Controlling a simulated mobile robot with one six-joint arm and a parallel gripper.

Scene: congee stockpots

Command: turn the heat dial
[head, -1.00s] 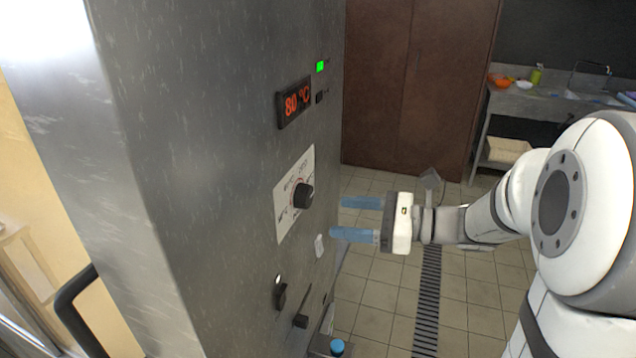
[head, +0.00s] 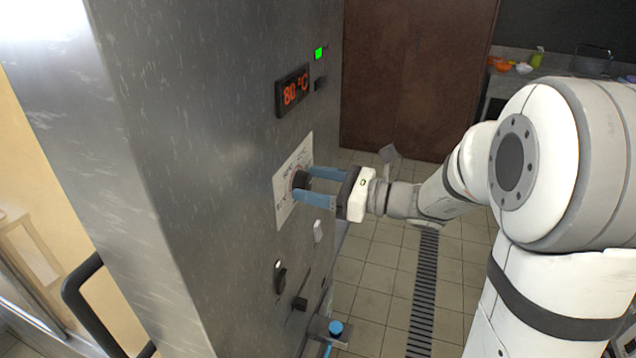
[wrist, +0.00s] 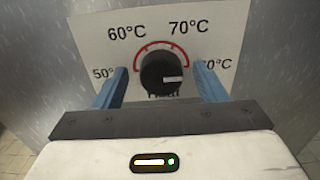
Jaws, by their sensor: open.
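The heat dial is a black round knob (wrist: 162,72) on a white scale plate (wrist: 225,20) with a red arc and temperature marks. Its white pointer line is turned to the right, towards the right-hand mark. In the head view the dial (head: 300,180) sits on the steel panel, partly hidden by my fingers. My gripper (head: 308,183) is open, its two blue fingers reaching the panel on either side of the dial. In the wrist view a gap shows between the knob and each finger of my gripper (wrist: 161,88).
A display (head: 293,91) above the dial reads 80 °C, with a lit green lamp (head: 320,53) beside it. Below the dial are a black switch (head: 281,279) and a blue-topped fitting (head: 335,328). Open tiled floor lies right of the panel.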

